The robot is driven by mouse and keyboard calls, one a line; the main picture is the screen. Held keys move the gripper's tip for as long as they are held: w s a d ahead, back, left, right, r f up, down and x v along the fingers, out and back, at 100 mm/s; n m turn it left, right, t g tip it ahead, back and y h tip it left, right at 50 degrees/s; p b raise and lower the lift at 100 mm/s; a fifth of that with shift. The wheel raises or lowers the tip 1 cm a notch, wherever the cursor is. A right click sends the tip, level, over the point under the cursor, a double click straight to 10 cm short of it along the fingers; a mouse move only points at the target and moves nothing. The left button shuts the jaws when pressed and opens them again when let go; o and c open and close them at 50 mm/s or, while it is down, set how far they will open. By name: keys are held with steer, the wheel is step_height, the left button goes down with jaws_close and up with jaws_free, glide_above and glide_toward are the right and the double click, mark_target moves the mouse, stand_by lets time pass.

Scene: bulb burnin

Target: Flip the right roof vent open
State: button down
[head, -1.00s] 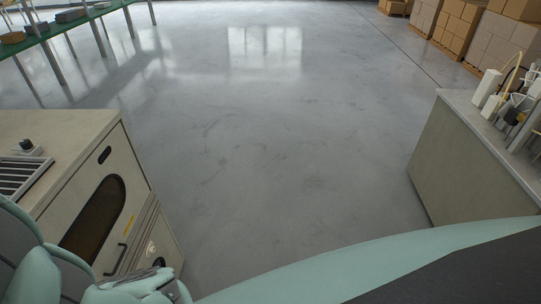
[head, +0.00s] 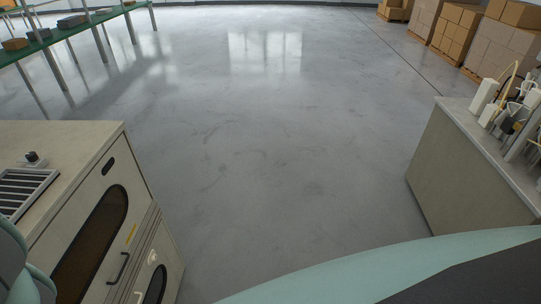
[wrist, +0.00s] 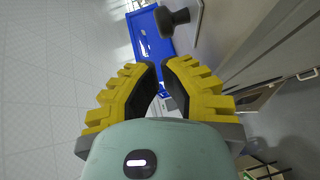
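A beige cabinet (head: 75,145) stands at the left in the head view, with a dark slatted vent (head: 22,190) on its roof, cut by the picture's left edge. A black knob (head: 34,158) stands just beyond the slats. Only this vent shows; I cannot tell whether it is the right one. In the wrist view a dark mushroom-shaped knob (wrist: 172,20), probably the same one, stands out from a pale surface beyond the fingertips. My gripper (wrist: 160,65) has its yellow fingertips nearly together, with nothing between them, apart from the knob. It is out of the head view.
The cabinet front has a dark oval window and a handle (head: 119,268). A grey counter (head: 460,160) with several white items stands at the right. Stacked boxes (head: 465,30) and a green-topped table (head: 70,30) are farther off. The floor between is clear.

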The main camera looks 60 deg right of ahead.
steer(key=shift+w+a, duration=0.15)
steer(key=shift+w, duration=0.65)
steer(key=shift+f, duration=0.1)
steer(key=shift+w+a, duration=0.15)
steer(key=shift+w, duration=0.05)
steer(key=w+a+b, duration=0.2)
steer(key=w, duration=0.1)
steer(key=w+a+b, duration=0.1)
steer(key=b, duration=0.1)
steer(key=shift+w+f, duration=0.2)
steer(key=shift+w, duration=0.1)
steer(key=shift+w+a+r+b, duration=0.25)
steer(key=shift+w+a+b, duration=0.2)
steer(key=shift+w, duration=0.2)
